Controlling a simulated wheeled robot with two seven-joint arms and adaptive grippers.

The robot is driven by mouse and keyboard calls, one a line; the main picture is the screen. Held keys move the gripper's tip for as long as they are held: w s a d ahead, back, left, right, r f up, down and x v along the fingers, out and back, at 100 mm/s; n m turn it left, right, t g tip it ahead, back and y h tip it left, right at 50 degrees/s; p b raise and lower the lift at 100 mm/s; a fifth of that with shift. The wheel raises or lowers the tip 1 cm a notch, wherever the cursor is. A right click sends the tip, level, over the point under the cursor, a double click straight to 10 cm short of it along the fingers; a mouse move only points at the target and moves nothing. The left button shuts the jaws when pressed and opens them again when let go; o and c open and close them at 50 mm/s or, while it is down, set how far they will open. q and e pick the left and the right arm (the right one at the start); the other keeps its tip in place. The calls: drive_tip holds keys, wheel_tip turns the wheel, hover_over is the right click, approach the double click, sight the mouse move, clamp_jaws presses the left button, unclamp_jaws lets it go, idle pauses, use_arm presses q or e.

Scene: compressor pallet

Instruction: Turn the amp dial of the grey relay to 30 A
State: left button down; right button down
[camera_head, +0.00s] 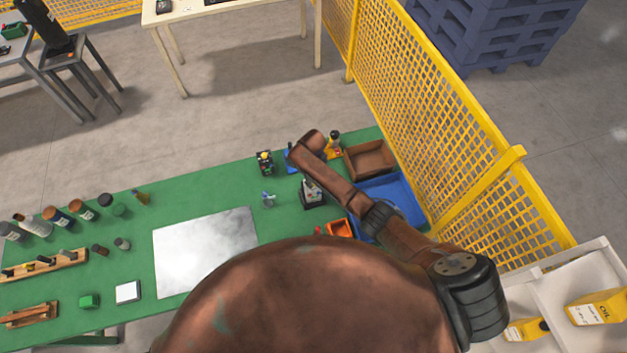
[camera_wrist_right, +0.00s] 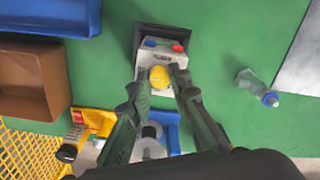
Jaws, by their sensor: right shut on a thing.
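The grey relay (camera_wrist_right: 160,58) shows near the top middle of the right wrist view, on a dark base, with a blue and a red button on it. Its yellow amp dial (camera_wrist_right: 160,78) faces the camera; I cannot read its scale or setting. My right gripper (camera_wrist_right: 161,74) has one finger on each side of the dial and is shut on it. In the head view the relay (camera_head: 312,188) stands on the green table, left of my right forearm, and the fingertips are too small to make out. My left gripper is not in view.
A blue tray (camera_head: 410,192) and a brown box (camera_head: 370,160) lie right of the relay, near the yellow mesh fence (camera_head: 440,110). An orange bin (camera_head: 340,228) stands close by. A metal plate (camera_head: 205,250) lies left.

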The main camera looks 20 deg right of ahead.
drive_tip(key=shift+m, duration=0.8)
drive_tip(key=c, duration=1.8)
unclamp_jaws()
drive_tip(key=shift+o, duration=0.2)
drive_tip(key=shift+r, duration=0.1)
wheel_tip(320, 180, up, 12)
